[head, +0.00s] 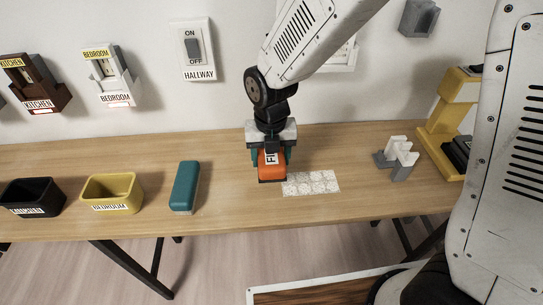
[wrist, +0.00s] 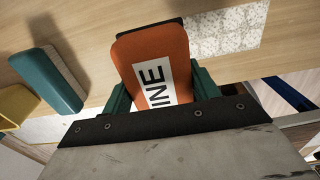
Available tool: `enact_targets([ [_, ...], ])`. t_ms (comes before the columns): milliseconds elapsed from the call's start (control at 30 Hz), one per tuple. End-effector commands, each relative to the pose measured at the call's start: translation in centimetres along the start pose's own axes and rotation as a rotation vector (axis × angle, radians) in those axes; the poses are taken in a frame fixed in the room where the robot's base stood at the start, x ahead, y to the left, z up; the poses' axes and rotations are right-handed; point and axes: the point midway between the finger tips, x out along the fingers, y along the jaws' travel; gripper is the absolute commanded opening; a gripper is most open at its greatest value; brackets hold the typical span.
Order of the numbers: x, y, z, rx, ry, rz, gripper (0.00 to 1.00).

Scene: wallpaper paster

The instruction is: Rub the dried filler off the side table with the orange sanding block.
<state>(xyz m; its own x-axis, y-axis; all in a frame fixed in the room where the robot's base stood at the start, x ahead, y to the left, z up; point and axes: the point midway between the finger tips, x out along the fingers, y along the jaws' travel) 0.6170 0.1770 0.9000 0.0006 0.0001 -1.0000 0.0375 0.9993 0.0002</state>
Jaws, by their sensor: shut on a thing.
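The orange sanding block (head: 272,165) has a white label reading "FINE" and a dark underside. My gripper (head: 271,158) is shut on it, its green fingers at the block's two sides. The orange block (wrist: 155,52) fills the middle of the wrist view, between the fingers of my gripper (wrist: 160,88). The dried filler (head: 311,183) is a pale speckled patch on the wooden side table (head: 240,215). The block is at the patch's left end; I cannot tell whether it touches the tabletop. The patch (wrist: 232,30) also shows beyond the block in the wrist view.
A teal block (head: 184,187) lies left of my gripper. A yellow "BEDROOM" bin (head: 112,190) and a black "KITCHEN" bin (head: 32,196) stand farther left. A grey-white holder (head: 398,158) and a yellow stand (head: 445,125) are at the right. The wall carries a "HALLWAY" switch (head: 193,48).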

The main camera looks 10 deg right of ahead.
Motion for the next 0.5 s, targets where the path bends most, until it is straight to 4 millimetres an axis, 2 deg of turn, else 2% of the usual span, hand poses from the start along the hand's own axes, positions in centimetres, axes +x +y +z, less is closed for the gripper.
enact_targets([
  [167, 1.0, 0.1, 0.0, -0.001, 0.001, -0.001, 0.36],
  [500, 4.8, 0.1, -0.1, -0.003, 0.002, -0.001, 0.36],
])
